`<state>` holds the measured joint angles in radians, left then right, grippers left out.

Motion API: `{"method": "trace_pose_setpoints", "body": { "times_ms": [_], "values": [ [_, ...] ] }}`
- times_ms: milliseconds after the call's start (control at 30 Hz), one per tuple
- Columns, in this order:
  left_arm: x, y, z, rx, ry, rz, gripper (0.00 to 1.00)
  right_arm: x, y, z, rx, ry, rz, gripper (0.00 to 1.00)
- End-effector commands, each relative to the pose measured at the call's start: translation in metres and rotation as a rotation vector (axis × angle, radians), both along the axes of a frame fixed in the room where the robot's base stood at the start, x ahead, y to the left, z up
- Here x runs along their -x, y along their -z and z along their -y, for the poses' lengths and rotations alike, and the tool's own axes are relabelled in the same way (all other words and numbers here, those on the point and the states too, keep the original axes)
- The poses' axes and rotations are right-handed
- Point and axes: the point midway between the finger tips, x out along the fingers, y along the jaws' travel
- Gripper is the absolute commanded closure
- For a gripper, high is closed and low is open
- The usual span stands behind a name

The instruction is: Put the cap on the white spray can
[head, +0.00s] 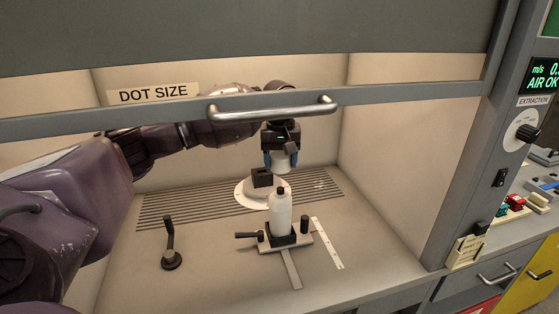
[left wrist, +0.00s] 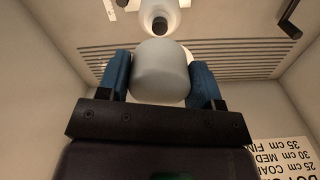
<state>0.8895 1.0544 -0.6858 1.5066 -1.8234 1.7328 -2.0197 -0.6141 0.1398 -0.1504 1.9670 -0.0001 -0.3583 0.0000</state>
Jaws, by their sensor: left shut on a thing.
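The white spray can (head: 281,214) with a black nozzle on top stands upright in a dark holder (head: 283,238) on the hood floor. My left gripper (head: 281,160) has blue fingers and is shut on the pale, rounded cap (left wrist: 160,72). The gripper holds the cap above and behind the can, apart from it. In the left wrist view, the can (left wrist: 170,8) shows at the top edge, beyond the cap, with its black nozzle facing the camera. The cap's open end is hidden. My right gripper is not in view.
A dark block (head: 262,178) sits on a white disc (head: 247,196) behind the can. A dark lever stand (head: 171,248) is at left, a white ruler strip (head: 328,243) at right. The raised sash with its metal handle (head: 272,108) crosses in front of my arm.

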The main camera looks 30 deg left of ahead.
Motion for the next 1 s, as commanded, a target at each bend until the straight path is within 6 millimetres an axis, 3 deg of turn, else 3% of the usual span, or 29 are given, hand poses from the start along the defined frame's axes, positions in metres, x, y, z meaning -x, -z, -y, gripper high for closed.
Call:
{"method": "trace_pose_setpoints", "body": {
  "times_ms": [267, 800, 1000],
  "values": [
    [0.0, 0.003, 0.001, 0.0, 0.005, 0.0, 0.62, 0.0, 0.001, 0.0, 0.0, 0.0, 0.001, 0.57],
    [0.0, 0.045, 0.001, 0.001, 0.004, -0.002, 0.62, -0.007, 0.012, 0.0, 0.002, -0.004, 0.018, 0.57],
    [0.0, 0.051, 0.0, -0.001, 0.004, -0.001, 0.62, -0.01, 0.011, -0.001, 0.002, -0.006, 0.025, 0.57]
  ]
}}
